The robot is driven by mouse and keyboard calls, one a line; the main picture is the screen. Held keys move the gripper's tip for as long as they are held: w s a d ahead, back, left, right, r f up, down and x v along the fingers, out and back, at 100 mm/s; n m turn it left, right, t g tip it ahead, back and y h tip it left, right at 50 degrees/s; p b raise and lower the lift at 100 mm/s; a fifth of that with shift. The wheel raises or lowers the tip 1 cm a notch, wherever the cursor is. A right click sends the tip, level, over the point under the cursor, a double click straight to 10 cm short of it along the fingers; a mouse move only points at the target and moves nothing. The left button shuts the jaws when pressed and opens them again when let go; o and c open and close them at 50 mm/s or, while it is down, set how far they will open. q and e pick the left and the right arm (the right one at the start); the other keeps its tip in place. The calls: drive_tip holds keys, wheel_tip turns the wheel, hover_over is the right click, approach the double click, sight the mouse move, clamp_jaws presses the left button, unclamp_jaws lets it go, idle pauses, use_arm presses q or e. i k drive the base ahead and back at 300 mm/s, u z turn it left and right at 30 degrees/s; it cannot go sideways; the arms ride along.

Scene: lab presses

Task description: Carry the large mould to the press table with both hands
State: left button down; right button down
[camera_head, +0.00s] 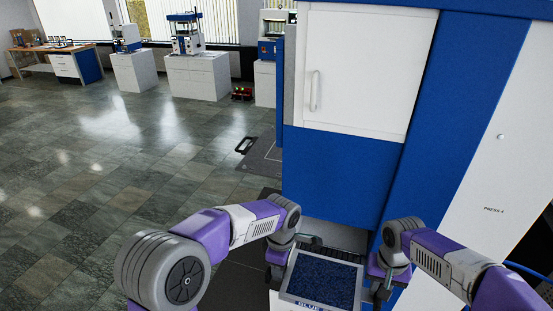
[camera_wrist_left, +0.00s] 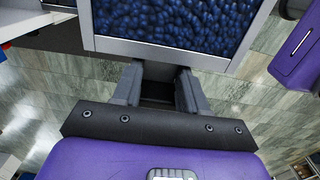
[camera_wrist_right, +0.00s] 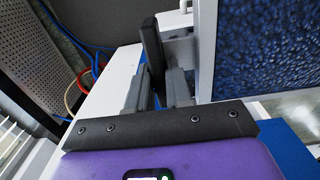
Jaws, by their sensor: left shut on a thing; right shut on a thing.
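The large mould (camera_head: 324,279) is a shallow silver-framed tray filled with blue granules, with "BLUE" on its front edge. It is held roughly level between my two grippers, in front of the press (camera_head: 340,175). My left gripper (camera_head: 277,262) is shut at the mould's left side; its fingers meet the frame in the left wrist view (camera_wrist_left: 160,85). My right gripper (camera_head: 382,283) is at the right side, shut on a dark upright handle (camera_wrist_right: 151,45) beside the blue granules. A pale press table surface (camera_head: 335,232) shows behind the mould, partly hidden beneath the blue press body.
A white door (camera_head: 355,70) and a wide white panel (camera_head: 485,165) front the press. White cabinets with small machines (camera_head: 197,75) and a workbench (camera_head: 65,62) stand far back. The tiled floor at left is clear.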

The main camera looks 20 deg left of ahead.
sight(281, 150)
drive_tip(key=k, duration=0.3)
drive_tip(key=u, duration=1.35)
drive_tip(key=i, duration=5.45)
